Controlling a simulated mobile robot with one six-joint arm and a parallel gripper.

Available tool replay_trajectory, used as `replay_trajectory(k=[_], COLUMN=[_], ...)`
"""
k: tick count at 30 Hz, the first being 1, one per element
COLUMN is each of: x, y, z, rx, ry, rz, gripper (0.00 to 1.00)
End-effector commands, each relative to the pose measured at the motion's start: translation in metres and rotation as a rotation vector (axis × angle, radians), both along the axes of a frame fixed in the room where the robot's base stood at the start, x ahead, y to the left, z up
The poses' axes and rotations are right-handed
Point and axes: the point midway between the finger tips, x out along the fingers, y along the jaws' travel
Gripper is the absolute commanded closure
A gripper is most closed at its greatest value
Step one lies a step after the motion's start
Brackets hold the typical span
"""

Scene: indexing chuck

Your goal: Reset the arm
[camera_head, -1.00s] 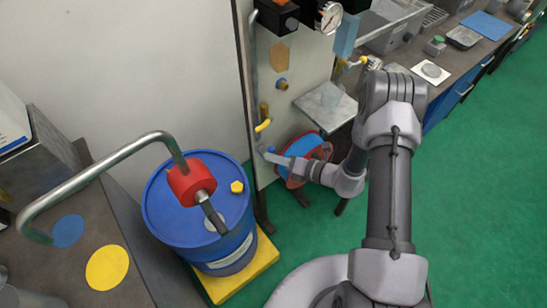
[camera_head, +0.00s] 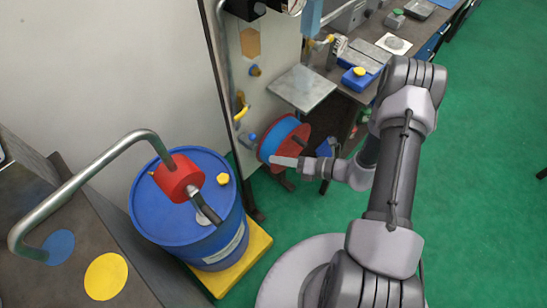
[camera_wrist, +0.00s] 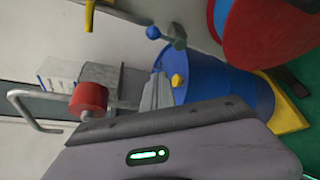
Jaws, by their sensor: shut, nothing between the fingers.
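My gripper (camera_head: 287,161) is shut and empty. In the head view it points left, in front of the red and blue reel (camera_head: 284,138) and to the right of the upright panel's lower edge. Its shut fingers also show in the wrist view (camera_wrist: 158,92), with the blue drum (camera_wrist: 215,85) behind them. My arm is bent, its elbow raised at the right of the head view. I cannot tell the exact gap between the fingertips and the reel.
The blue drum (camera_head: 165,215) stands on a yellow pallet (camera_head: 255,245). A bent pipe with a red cylinder (camera_head: 178,178) reaches over it. The panel (camera_head: 235,90) carries a grey shelf (camera_head: 302,88) and yellow handle. A workbench (camera_head: 375,25) runs behind. Green floor is open at right.

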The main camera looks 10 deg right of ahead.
Motion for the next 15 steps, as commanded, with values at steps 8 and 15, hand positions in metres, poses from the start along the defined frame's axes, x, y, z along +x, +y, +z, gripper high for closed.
replay_trajectory(k=[8,15], x=[0.0,-0.008], y=[0.0,0.032], z=[0.0,0.083], rx=[0.0,-0.229], ry=[0.0,-0.265], rz=[0.0,0.344], gripper=[1.0,1.0])
